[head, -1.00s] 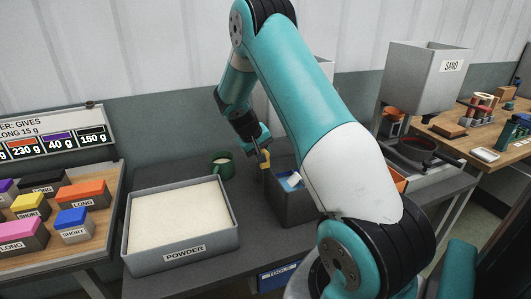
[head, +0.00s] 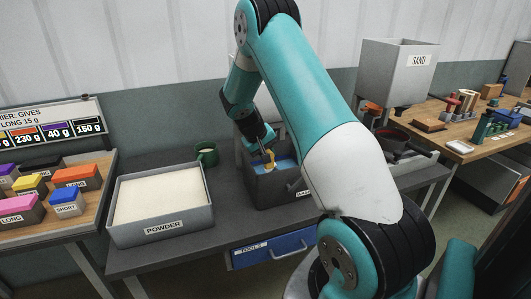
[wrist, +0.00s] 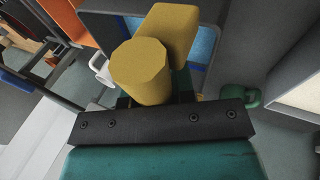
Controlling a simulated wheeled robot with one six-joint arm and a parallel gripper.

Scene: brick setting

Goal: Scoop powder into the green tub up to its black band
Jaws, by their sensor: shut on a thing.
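My gripper (head: 264,146) is shut on a yellow-handled tool, whose handle (head: 270,157) is at the dark grey bin (head: 262,190). In the wrist view the yellow handle (wrist: 140,70) fills the middle, over the bin's blue inside (wrist: 205,42); the tool's far end is hidden. The green tub (head: 209,157) stands upright behind the powder tray, left of the bin. The grey tray (head: 160,230) labelled POWDER holds a flat, pale powder bed (head: 162,194).
Coloured blocks (head: 68,200) and a sign (head: 50,125) are at the left. A blue drawer (head: 272,248) is under the bench. A grey SAND hopper (head: 396,75) stands at the right. Bare bench top lies between tray and bin.

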